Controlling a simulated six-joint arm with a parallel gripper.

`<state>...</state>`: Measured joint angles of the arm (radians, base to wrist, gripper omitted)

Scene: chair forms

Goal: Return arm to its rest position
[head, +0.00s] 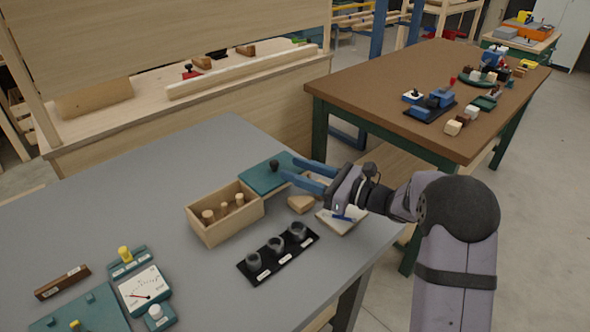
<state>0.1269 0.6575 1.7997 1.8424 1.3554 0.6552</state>
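My gripper (289,168) reaches in from the right over the grey table (185,165). Its two blue fingers point left and stand apart, with a gap between them and nothing seen held. The fingertips overlap the right part of a teal board (256,180) with a dark knob (274,166). The knob shows just left of the fingertips. I cannot tell how high the fingers are above the board.
Near my gripper are an open wooden box (228,229) with wooden pegs, a black strip (263,273) with grey cups, a wooden block (301,204) and a white tray (333,224). A gauge (146,287) stands at front left. A brown table (400,85) is behind.

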